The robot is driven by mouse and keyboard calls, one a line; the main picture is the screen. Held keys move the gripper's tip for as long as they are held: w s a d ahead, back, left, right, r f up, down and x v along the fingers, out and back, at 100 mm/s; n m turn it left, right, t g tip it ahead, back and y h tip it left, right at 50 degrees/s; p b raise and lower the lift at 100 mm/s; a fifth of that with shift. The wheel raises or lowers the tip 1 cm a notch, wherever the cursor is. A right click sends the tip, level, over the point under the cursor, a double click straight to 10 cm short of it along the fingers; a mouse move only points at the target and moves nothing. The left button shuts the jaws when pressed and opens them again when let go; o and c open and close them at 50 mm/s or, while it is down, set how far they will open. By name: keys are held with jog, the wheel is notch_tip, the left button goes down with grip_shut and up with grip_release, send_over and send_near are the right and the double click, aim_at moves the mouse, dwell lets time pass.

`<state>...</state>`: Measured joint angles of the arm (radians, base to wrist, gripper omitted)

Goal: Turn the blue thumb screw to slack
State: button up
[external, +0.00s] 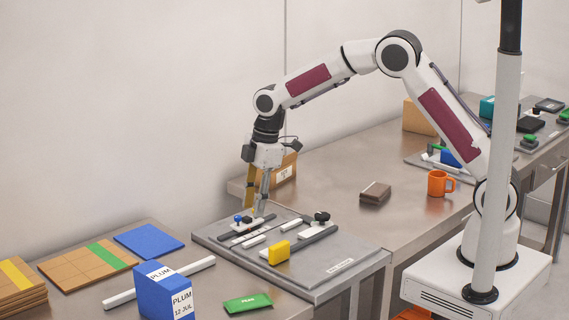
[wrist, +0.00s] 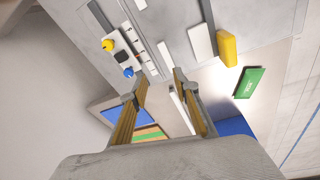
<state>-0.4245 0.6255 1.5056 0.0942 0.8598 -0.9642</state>
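The blue thumb screw (external: 238,218) sits on a small white block on the grey fixture plate. It also shows in the wrist view (wrist: 129,72), in a row with a black knob (wrist: 123,57) and a yellow knob (wrist: 108,45). My gripper (external: 256,212) points down over the plate, close to the right of the screw in the external view. In the wrist view its two fingers (wrist: 157,86) stand apart with nothing held between them. The blue screw lies just outside the left finger's tip. I cannot tell whether that finger touches anything.
A yellow block (external: 279,252), white bars and dark rails stand on the plate (external: 330,278). A blue PLUM box (external: 165,292), a long white bar (external: 160,284) and a green packet (external: 248,303) lie in front. An orange mug (external: 440,184) and brown block (external: 375,193) are farther right.

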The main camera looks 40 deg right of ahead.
aim_at(239, 215)
jog(key=shift+w+d+r+m+t+h, duration=0.1)
jog(key=shift+w+r+m+t+h, duration=0.4)
jog(key=shift+m, duration=2.2)
jog(key=shift+w+r+m+t+h, duration=0.15)
jog(key=shift+w+r+m+t, duration=0.3)
jog(key=shift+m, duration=2.25)
jog(key=shift+w+d+r+m+t+h, duration=0.1)
jog(key=shift+w+r+m+t+h, duration=0.4)
jog(key=shift+m, duration=2.2)
jog(key=shift+w+f, duration=0.1)
jog(key=shift+f, duration=0.1)
jog(key=shift+f, duration=0.1)
jog(key=shift+a+x, duration=0.1)
jog(key=shift+x, duration=1.8)
jog(key=shift+a+x, duration=0.15)
jog(key=shift+x, duration=1.75)
jog(key=shift+w, duration=0.1)
jog(key=shift+c, duration=0.3)
grip_shut()
